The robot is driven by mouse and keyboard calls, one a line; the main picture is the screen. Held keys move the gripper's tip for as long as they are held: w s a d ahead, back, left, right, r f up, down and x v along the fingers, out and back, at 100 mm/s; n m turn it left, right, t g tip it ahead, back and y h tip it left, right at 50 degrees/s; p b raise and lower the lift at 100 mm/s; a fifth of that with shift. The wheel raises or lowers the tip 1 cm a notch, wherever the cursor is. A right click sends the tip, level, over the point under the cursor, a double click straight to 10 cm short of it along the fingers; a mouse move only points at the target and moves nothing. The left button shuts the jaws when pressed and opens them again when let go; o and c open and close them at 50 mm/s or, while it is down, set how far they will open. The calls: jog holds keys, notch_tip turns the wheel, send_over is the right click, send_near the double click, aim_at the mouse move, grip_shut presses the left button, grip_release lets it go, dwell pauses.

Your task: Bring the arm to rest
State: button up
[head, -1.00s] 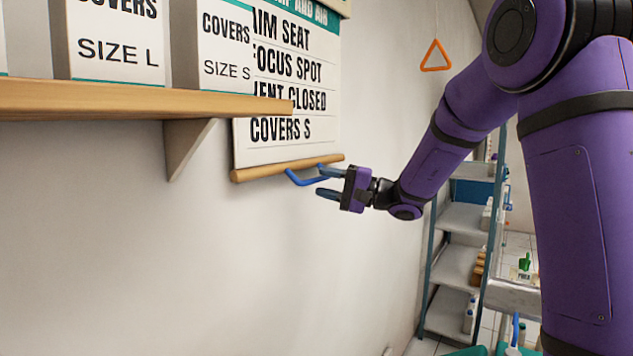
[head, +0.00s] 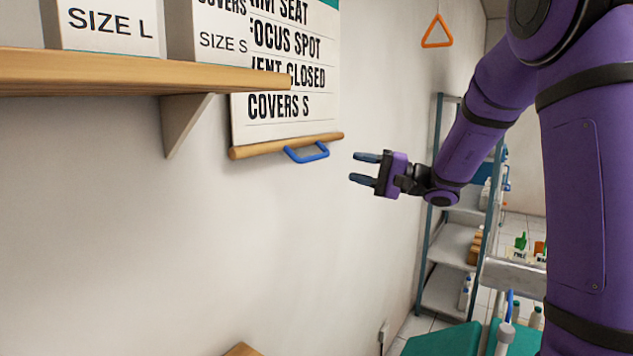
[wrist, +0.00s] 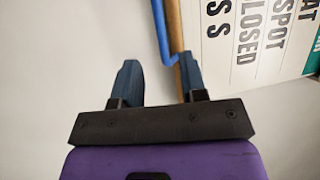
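My gripper (head: 366,170) is in front of the white wall, to the right of the wall chart, in the head view. Its two fingers are apart with nothing between them. In the wrist view both fingers (wrist: 160,85) also stand apart and empty. The blue handle (head: 307,152) hangs on the wooden bar (head: 285,146) at the bottom of the chart (head: 285,80). A gap shows between the fingertips and the handle in the head view. The handle (wrist: 162,30) and bar also show past the fingers in the wrist view.
A wooden shelf (head: 130,75) with white cover boxes (head: 105,25) juts out at the upper left. An orange triangle (head: 437,32) hangs on the wall. A metal rack (head: 452,245) with bottles stands behind my arm. Below my gripper, the wall area is bare.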

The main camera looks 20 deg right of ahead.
jog(key=s+a+f+n+g+h, duration=0.1)
jog(key=s+a+n+g+h, duration=0.15)
jog(key=s+a+g, duration=0.4)
jog(key=s+a+f+n+g+h, duration=0.1)
jog(key=s+a+h, duration=0.2)
jog(key=s, duration=0.7)
jog(key=s+d+f+n+t+h, duration=0.1)
jog(key=s+d+h, duration=0.2)
jog(key=s+h, duration=0.3)
jog(key=s+d+f+n+t+h, duration=0.1)
jog(key=s+d+h, duration=0.3)
jog(key=s, duration=0.5)
jog(key=shift+f+h, duration=0.65)
jog(key=shift+h, duration=0.2)
